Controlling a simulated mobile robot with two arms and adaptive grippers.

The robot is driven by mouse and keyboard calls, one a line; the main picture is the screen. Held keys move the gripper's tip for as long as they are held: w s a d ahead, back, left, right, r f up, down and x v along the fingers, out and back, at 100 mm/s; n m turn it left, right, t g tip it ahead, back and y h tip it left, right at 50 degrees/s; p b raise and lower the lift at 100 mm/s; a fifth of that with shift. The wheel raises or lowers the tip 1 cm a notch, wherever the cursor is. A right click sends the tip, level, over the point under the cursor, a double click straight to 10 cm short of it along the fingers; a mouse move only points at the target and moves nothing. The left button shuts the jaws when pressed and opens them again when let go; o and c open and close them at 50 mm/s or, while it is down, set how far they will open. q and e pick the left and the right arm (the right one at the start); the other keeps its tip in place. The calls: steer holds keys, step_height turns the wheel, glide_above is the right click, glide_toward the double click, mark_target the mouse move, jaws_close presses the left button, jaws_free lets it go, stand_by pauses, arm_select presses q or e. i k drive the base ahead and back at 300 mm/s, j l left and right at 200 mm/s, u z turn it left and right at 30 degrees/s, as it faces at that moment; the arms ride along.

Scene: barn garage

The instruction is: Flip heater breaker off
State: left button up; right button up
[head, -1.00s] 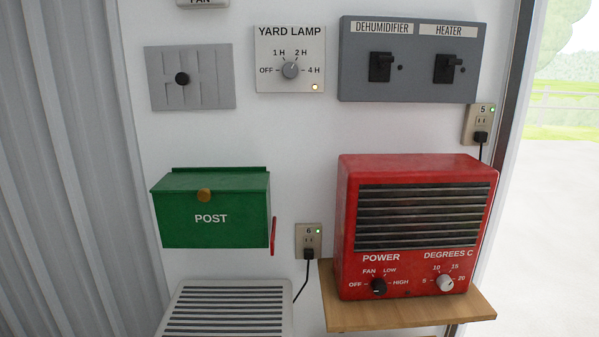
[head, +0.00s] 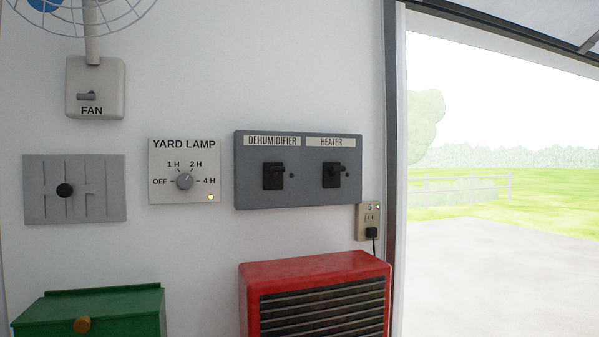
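The grey breaker panel (head: 297,199) is on the white wall near the middle of the head view. Its right switch, the black heater breaker (head: 331,176), sits under the HEATER label (head: 331,142). Its lever looks raised toward the top of its plate, but the exact position is too small to tell. The dehumidifier breaker (head: 273,177) is to its left and looks alike. The red heater (head: 315,268) is below the panel, its lower part cut off by the frame. Neither of my grippers is in view.
A yard lamp timer (head: 184,196) and a grey slotted plate (head: 100,190) are left of the panel. A fan switch box (head: 95,78) is higher up. A green post box (head: 90,309) is lower left. Outlet 5 (head: 362,224) shows a green light. An open doorway is at right.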

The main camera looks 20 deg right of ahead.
mark_target(335, 170)
steer(key=z, duration=1.6)
steer(key=l, duration=0.4)
steer(key=i+l, duration=0.1)
steer(key=l, duration=0.35)
